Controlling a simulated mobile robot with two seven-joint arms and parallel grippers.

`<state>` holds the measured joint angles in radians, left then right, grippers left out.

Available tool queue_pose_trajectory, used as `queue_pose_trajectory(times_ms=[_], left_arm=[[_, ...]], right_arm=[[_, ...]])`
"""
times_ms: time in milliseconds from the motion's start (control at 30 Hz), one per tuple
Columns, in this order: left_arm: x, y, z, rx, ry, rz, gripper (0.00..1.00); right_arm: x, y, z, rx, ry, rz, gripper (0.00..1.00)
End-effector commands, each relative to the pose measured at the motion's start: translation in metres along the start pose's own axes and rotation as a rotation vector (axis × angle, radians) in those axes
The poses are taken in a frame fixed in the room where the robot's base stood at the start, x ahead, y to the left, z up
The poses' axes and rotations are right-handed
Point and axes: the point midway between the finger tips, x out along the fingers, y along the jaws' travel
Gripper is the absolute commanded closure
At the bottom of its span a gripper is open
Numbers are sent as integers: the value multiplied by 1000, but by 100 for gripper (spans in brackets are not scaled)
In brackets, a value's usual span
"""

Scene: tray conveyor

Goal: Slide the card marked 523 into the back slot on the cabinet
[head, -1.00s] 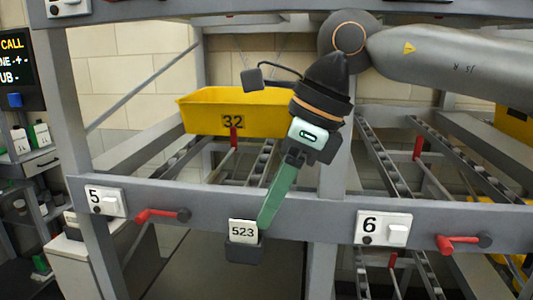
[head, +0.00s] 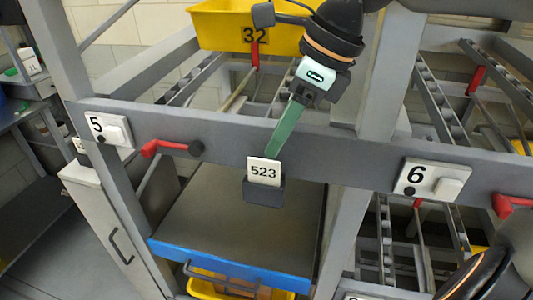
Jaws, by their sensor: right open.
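The white card marked 523 (head: 264,170) stands upright in a dark holder (head: 263,191) on the front of the grey rack beam. My right gripper (head: 272,150) comes down from above with its green fingers, tips at the card's top edge. It is open; whether the fingers touch the card I cannot tell. A pale cabinet (head: 108,228) with a dark handle stands at the left, partly behind the rack post. Its back slot cannot be made out.
The beam (head: 340,150) carries labels 5 (head: 108,130) and 6 (head: 432,180), with red levers (head: 165,147) beside them. A yellow bin marked 32 (head: 215,30) sits on the rails behind. A blue-edged shelf (head: 230,262) is below, with another yellow bin underneath.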

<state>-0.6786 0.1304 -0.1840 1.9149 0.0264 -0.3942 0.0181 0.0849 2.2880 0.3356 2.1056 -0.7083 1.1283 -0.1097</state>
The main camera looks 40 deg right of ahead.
Motion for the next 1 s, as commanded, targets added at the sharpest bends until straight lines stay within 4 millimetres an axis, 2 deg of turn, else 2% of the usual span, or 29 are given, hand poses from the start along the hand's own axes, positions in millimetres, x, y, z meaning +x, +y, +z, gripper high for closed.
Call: queue_pose_trajectory(times_ms=[100, 333, 500, 767, 833, 1000], left_arm=[[0, 0, 0, 0, -1, 0, 50], [-1, 0, 0, 0, -1, 0, 50], [-1, 0, 0, 0, -1, 0, 50], [-1, 0, 0, 0, -2, 0, 50], [-1, 0, 0, 0, -2, 0, 50], [-1, 0, 0, 0, -2, 0, 50]], right_arm=[[24, 0, -1, 1, 6, 2, 59], [56, 0, 0, 0, 4, 0, 59], [66, 0, 0, 1, 2, 0, 59], [67, 0, 0, 1, -1, -1, 59], [67, 0, 0, 1, 0, -1, 63], [67, 0, 0, 1, 0, -1, 82]])
